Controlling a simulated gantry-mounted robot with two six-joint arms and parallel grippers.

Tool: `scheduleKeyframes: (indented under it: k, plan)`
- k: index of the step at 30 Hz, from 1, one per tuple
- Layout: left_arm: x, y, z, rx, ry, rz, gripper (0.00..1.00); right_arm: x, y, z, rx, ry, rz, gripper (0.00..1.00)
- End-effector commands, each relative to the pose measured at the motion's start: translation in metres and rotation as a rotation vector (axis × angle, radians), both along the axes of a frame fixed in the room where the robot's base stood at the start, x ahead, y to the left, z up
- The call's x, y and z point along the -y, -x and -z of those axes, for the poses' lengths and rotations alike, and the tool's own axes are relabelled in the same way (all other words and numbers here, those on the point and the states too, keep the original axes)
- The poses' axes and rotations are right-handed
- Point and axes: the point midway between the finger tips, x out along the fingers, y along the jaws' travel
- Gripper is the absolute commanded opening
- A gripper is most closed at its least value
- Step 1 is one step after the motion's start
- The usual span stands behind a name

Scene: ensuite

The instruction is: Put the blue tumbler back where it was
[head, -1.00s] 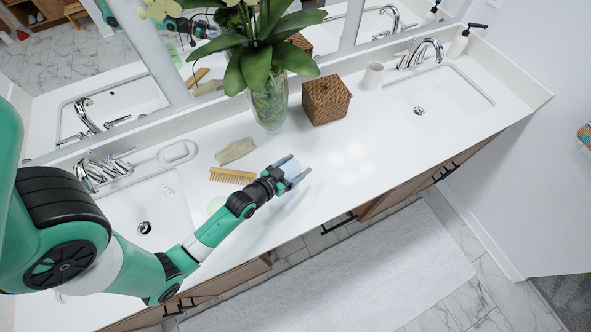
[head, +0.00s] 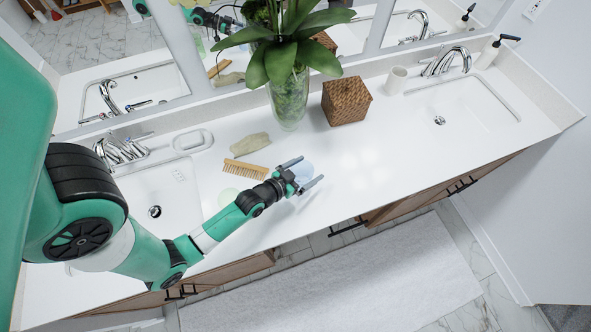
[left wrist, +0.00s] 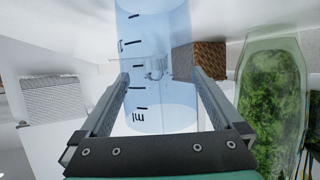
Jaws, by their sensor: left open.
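The blue tumbler (head: 303,172) is a clear pale-blue cup on the white counter, at the tip of my left arm. In the left wrist view the tumbler (left wrist: 158,60) is large, with dark measuring marks, and sits between the two fingers. My left gripper (head: 312,168) is open around it, with one finger on each side; the gripper also shows in the left wrist view (left wrist: 160,75). A gap shows beside the tumbler's lower part there; contact at the fingertips is hard to judge. My right gripper is not in view.
A wooden comb (head: 246,170) and a beige bar (head: 249,143) lie left of the gripper. A glass vase (head: 289,100) with a plant and a wicker box (head: 346,101) stand behind. A white cup (head: 396,80) is farther right. The counter right of the gripper is clear.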

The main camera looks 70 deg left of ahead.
Motion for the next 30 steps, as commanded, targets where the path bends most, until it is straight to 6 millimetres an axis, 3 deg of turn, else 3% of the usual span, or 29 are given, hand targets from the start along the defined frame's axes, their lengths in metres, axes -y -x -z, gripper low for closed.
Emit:
scheduleKeyframes:
  k: [9, 14, 19, 30]
  plan:
    - [0.032, 0.064, -0.027, -0.003, 0.001, -0.001, 1.0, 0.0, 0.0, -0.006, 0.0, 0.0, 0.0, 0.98]
    - [0.042, 0.085, -0.036, -0.002, 0.001, -0.001, 1.0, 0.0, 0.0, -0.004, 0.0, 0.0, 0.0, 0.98]
    - [0.046, 0.092, -0.04, 0.0, 0.001, 0.0, 1.0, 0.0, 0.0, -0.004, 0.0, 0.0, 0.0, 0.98]
    - [0.044, 0.087, -0.044, 0.009, -0.005, 0.004, 1.0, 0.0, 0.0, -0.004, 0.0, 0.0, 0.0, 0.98]
